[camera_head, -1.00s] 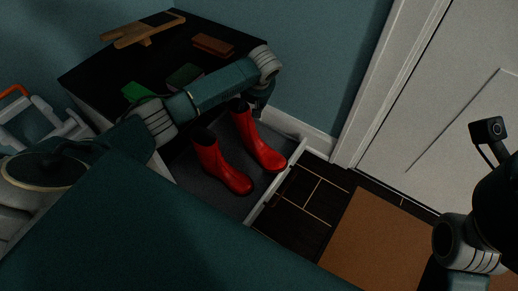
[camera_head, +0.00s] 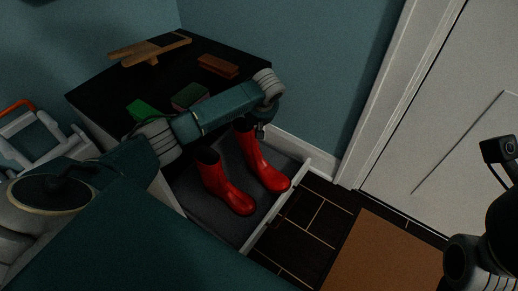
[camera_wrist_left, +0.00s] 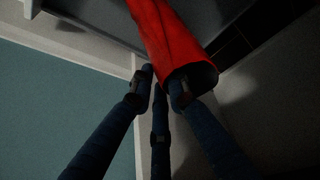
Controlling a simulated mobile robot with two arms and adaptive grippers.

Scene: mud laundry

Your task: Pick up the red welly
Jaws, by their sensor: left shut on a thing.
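Two red wellies stand upright side by side in an open drawer with a grey floor (camera_head: 196,195). My left gripper (camera_head: 259,130) reaches down from above to the top of the red welly on the right (camera_head: 265,172). In the left wrist view my left gripper (camera_wrist_left: 165,88) is shut on the rim of this welly (camera_wrist_left: 167,35), with one dark finger at the boot's opening and others outside. The other red welly (camera_head: 226,188) stands just left of it, untouched. My right gripper is out of view; only part of my right arm shows at the right edge.
A black-topped cabinet (camera_head: 105,95) stands behind the drawer, carrying a wooden piece (camera_head: 147,50), a brown brush-like block (camera_head: 217,65) and a green item (camera_head: 148,110). A white door (camera_head: 455,120) and brown mat (camera_head: 375,255) are at right. Dark floor (camera_head: 312,215) lies clear between.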

